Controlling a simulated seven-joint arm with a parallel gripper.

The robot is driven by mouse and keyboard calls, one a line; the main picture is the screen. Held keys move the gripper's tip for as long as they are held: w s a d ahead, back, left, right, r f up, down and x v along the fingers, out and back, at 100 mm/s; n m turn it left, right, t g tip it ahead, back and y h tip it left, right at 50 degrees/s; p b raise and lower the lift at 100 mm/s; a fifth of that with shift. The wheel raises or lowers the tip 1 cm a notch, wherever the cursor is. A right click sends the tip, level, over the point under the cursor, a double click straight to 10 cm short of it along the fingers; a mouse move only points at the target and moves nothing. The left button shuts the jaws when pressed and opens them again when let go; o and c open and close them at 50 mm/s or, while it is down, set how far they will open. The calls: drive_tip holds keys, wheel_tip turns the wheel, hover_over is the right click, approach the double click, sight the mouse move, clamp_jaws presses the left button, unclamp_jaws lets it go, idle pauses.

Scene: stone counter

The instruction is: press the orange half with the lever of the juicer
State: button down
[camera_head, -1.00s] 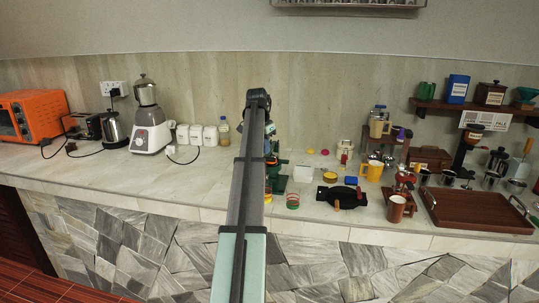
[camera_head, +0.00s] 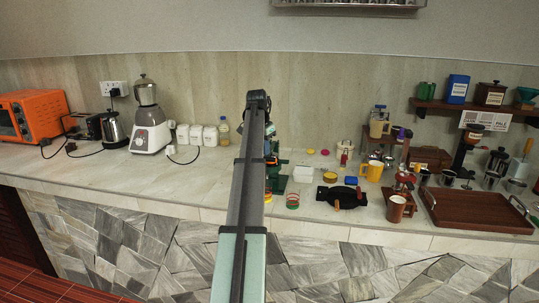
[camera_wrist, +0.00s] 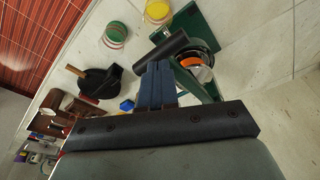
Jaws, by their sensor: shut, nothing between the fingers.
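The green juicer stands on the counter, mostly hidden behind my arm in the head view, with its base (camera_head: 277,184) showing at the right. In the wrist view its green base plate (camera_wrist: 203,28), dark round lever grip (camera_wrist: 162,52) and green frame (camera_wrist: 198,88) are in sight. An orange rim (camera_wrist: 189,61) beside a white and dark round part shows on the juicer; I cannot tell whether it is the orange half. My gripper (camera_wrist: 158,68) is shut and empty, its blue fingertips right by the lever grip. I cannot tell whether they touch it.
A brown tray (camera_head: 470,209) lies farther right. The counter left of my arm is fairly clear.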

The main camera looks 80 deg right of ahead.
drive_tip(key=shift+f, duration=0.65)
idle(1.5)
drive_tip(key=shift+r, duration=0.1)
idle(2.1)
drive_tip(key=shift+s+d+v, duration=0.1)
drive_tip(key=shift+d+v, duration=0.1)
drive_tip(key=shift+v, duration=0.95)
drive_tip(key=shift+s+d+v, duration=0.15)
drive_tip(key=shift+d+v, duration=0.05)
drive_tip(key=shift+v, duration=0.95)
drive_tip(key=shift+s+d+v, duration=0.1)
drive_tip(key=shift+d+v, duration=0.1)
drive_tip(key=shift+v, duration=0.95)
drive_tip(key=shift+r, duration=0.1)
